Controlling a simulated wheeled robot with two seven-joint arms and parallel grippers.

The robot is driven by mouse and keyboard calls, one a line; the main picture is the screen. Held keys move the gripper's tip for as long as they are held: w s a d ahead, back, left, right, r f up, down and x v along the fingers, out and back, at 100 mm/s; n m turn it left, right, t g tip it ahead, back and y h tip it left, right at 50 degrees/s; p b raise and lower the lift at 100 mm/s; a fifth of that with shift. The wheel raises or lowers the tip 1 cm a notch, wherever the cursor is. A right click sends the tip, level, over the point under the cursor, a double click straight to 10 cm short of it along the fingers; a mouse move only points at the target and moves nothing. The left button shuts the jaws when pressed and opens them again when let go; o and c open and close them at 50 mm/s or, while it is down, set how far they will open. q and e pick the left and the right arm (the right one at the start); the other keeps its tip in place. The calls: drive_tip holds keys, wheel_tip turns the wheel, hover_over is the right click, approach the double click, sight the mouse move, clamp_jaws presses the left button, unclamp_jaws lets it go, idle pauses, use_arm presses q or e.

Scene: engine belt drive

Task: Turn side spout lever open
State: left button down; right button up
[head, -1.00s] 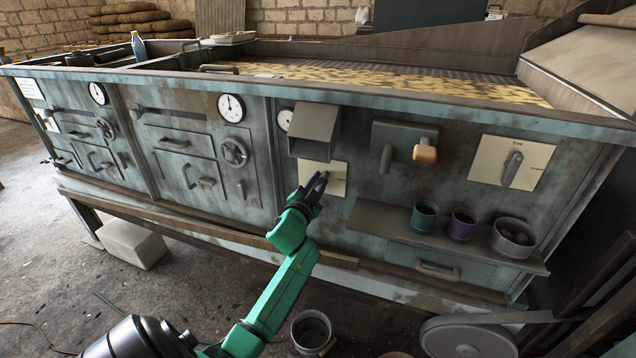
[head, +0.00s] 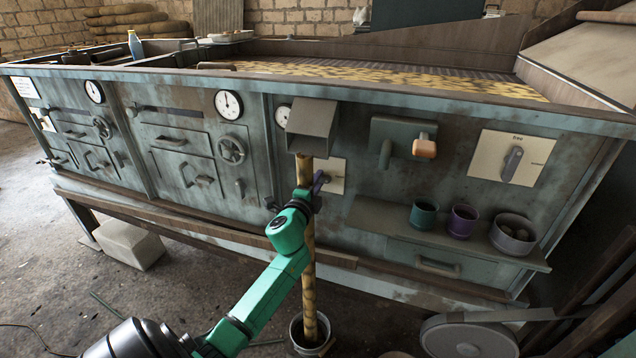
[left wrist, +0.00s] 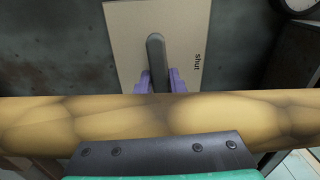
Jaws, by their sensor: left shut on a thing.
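The side spout lever (left wrist: 156,50) is a dark grey bar on a pale plate (left wrist: 121,42) marked "shut" at its right side; the plate also shows in the head view (head: 336,177). My left gripper (left wrist: 158,82) has its purple fingers on either side of the lever, shut on it. In the head view my left gripper (head: 317,184) is at the plate, below the grey box spout (head: 312,122). A yellow-brown stream (head: 309,265) falls from the spout, crossing in front of the gripper, into a bucket (head: 297,338) on the floor. My right gripper is not in view.
A second lever plate (head: 527,150) is at the right. A shelf (head: 380,218) holds a green cup (head: 423,215), a purple cup (head: 462,222) and a bowl (head: 513,234).

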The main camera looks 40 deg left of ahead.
use_arm(q)
drive_tip(key=shift+f, duration=0.1)
idle(0.5)
drive_tip(key=c, duration=0.7)
unclamp_jaws()
drive_tip(key=shift+s, duration=0.1)
drive_tip(key=v, duration=1.4)
drive_tip(key=shift+s+d, duration=0.1)
drive_tip(key=shift+s, duration=0.15)
